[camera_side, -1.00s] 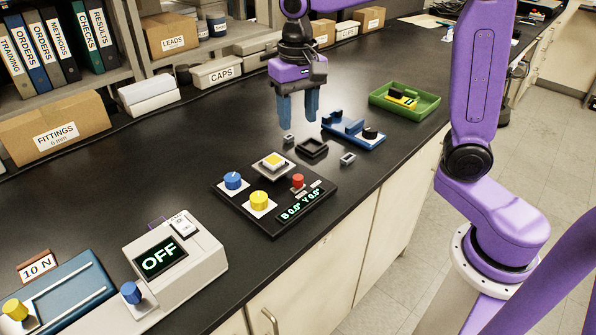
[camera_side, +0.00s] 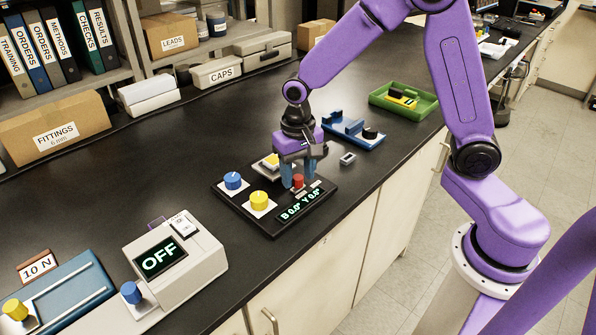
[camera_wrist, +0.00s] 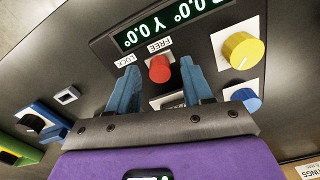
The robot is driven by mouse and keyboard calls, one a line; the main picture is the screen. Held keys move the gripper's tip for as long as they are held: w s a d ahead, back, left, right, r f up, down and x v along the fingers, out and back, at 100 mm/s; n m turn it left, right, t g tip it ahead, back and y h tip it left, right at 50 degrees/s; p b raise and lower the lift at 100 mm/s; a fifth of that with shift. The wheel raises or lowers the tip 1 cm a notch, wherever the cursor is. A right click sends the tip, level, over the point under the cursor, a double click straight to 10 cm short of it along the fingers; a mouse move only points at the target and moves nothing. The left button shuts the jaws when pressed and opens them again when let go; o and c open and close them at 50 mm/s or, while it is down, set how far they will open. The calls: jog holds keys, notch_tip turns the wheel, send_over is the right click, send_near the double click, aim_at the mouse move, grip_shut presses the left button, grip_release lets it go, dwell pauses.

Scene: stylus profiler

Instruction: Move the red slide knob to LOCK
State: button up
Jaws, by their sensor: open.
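The red slide knob (camera_side: 298,180) stands on the black control panel (camera_side: 262,226). In the wrist view the red knob (camera_wrist: 160,68) is by the FREE label (camera_wrist: 159,47), and the LOCK label (camera_wrist: 124,60) is to its left in the picture. My gripper (camera_side: 299,177) is over the panel, pointing down, with its blue fingers open on either side of the knob. In the wrist view my gripper (camera_wrist: 158,78) shows a gap between each finger and the knob.
A blue knob (camera_side: 233,181) and a yellow knob (camera_side: 259,200) stand on the same panel. A blue fixture (camera_side: 352,129) and a green tray (camera_side: 404,100) lie farther back.

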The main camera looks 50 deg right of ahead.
grip_shut()
jog(key=shift+d, duration=2.05)
grip_release()
jog(key=shift+r, duration=0.1)
notch_tip(320, 180, up, 17)
jog(key=shift+r, duration=0.15)
jog(key=shift+a, duration=0.1)
jog(key=s+f+n, duration=0.5)
jog(key=s+n, duration=0.2)
jog(key=s, duration=0.5)
jog(key=s+f+n, duration=0.4)
jog(key=s+n, duration=0.4)
jog(key=s, duration=0.4)
jog(key=shift+s+f+n, duration=0.3)
jog(key=shift+f, duration=0.05)
